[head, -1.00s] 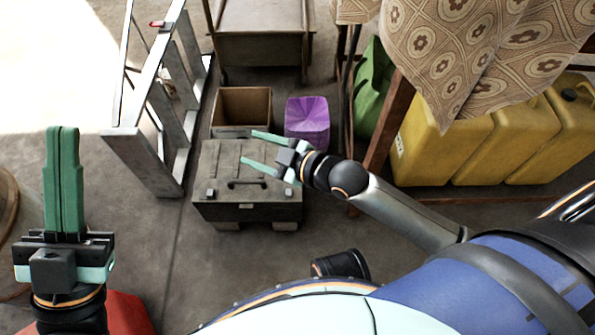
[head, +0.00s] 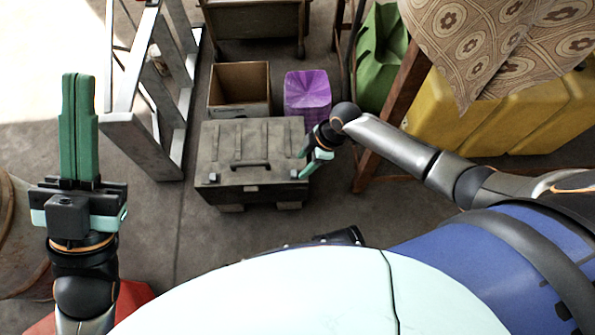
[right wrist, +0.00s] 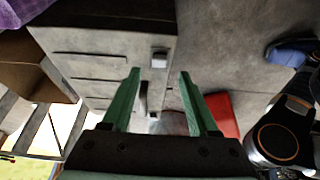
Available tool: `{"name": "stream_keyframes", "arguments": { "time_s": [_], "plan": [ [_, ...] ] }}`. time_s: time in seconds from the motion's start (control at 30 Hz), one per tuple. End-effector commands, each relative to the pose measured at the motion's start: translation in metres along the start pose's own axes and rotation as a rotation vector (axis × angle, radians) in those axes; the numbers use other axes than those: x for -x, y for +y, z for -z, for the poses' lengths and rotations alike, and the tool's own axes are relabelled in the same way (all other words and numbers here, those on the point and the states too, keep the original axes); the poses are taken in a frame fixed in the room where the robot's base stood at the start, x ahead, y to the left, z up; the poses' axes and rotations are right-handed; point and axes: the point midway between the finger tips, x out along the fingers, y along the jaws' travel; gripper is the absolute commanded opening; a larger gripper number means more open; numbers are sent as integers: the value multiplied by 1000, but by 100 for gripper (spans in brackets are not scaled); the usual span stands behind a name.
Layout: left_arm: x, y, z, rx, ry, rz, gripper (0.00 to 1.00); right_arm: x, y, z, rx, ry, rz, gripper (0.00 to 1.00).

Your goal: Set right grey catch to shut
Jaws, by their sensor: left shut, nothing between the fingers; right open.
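The dark grey chest (head: 250,150) stands on the floor with its lid down and a black handle (head: 250,166) at its front. Its right grey catch (head: 294,174) is a small block at the front right; whether it is open or shut is too small to tell. In the right wrist view the right catch (right wrist: 159,58) shows above the fingers, apart from them. The left catch (head: 213,177) is at the front left. My right gripper (head: 304,163) is open beside the chest's front right corner. My left gripper (head: 79,80) is shut and empty, far left of the chest.
An open cardboard box (head: 239,88) and a purple bag-like object (head: 307,93) stand behind the chest. A metal frame (head: 150,120) stands at left. A wooden table leg (head: 392,120) and yellow canisters (head: 475,125) are at right.

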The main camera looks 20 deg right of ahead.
Motion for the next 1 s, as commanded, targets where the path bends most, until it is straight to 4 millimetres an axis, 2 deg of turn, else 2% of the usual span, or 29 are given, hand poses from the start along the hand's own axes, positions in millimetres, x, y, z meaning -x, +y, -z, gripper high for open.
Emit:
{"name": "stream_keyframes", "arguments": {
  "time_s": [0.03, 0.23, 0.4, 0.67, 1.0],
  "plan": [
    [8, 5, -8, -3, -3, -3, 0, -16, 0, -1, 0, 2, 0, 60],
    [17, 13, -21, -14, -20, -13, 0, -41, 0, 0, 1, 1, -1, 60],
    [19, 15, -23, -15, -22, -11, 0, -49, 0, 1, 1, 1, -2, 60],
    [18, 14, -23, -13, -21, -3, 0, -48, 0, 1, 1, 1, -2, 60],
    [18, 13, -23, -14, -21, -3, 0, -48, 0, 1, 1, 1, -2, 23]
  ]
}}
